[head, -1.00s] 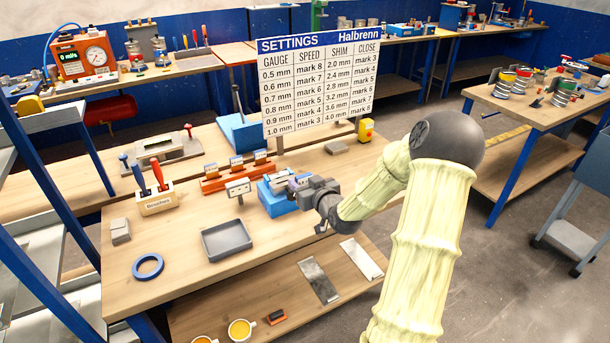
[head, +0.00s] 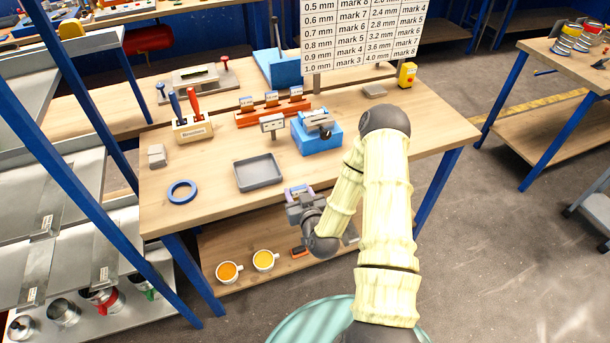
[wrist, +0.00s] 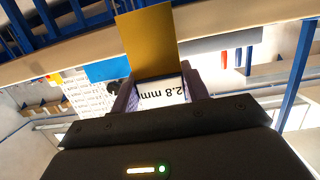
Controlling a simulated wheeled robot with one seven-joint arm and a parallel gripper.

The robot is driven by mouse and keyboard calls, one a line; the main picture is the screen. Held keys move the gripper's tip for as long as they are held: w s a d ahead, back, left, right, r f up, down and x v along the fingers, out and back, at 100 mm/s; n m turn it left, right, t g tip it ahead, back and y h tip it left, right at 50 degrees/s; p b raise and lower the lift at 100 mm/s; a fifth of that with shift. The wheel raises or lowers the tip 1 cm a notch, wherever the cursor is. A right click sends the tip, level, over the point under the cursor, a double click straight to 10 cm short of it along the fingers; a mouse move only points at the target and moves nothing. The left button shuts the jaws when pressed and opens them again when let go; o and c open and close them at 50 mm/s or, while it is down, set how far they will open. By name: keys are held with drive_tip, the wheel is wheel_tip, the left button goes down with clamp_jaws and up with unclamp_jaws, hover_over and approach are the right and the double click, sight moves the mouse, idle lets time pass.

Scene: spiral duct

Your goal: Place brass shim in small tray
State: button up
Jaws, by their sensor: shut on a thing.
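The brass shim (wrist: 148,42) is a flat gold plate above a white label (wrist: 162,92) reading "2.8 mm" in the wrist view. My gripper (wrist: 162,95) is shut on this labelled shim, which sticks out past the fingertips. In the head view my gripper (head: 299,191) is by the bench's front edge, to the right of and nearer than the small tray; the shim is too small to make out there. The small tray (head: 259,184) is grey, shallow and empty, lying on the bench near its front edge.
A blue ring (head: 182,192) and a tool holder (head: 193,128) are left of the tray. Mugs (head: 229,271) stand on the lower shelf. Bare bench surrounds the tray.

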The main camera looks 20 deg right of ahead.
drive_tip(key=shift+s+a+f, duration=0.3)
drive_tip(key=shift+a+f, duration=0.3)
drive_tip(key=shift+f, duration=0.3)
drive_tip(key=shift+s+a+f, duration=0.3)
drive_tip(key=shift+a+f, duration=0.25)
drive_tip(key=shift+f, duration=0.35)
drive_tip(key=shift+s+a+f, duration=0.3)
drive_tip(key=shift+a+f, duration=0.3)
drive_tip(key=shift+f, duration=0.3)
drive_tip(key=shift+w+d+r, duration=0.15)
drive_tip(key=shift+w+r, duration=0.1)
drive_tip(key=shift+r, duration=0.25)
drive_tip(key=shift+w+d+r, duration=0.1)
drive_tip(key=shift+w+r, duration=0.1)
drive_tip(key=shift+r, duration=0.25)
drive_tip(key=shift+w+d, duration=0.1)
drive_tip(key=shift+d, duration=0.05)
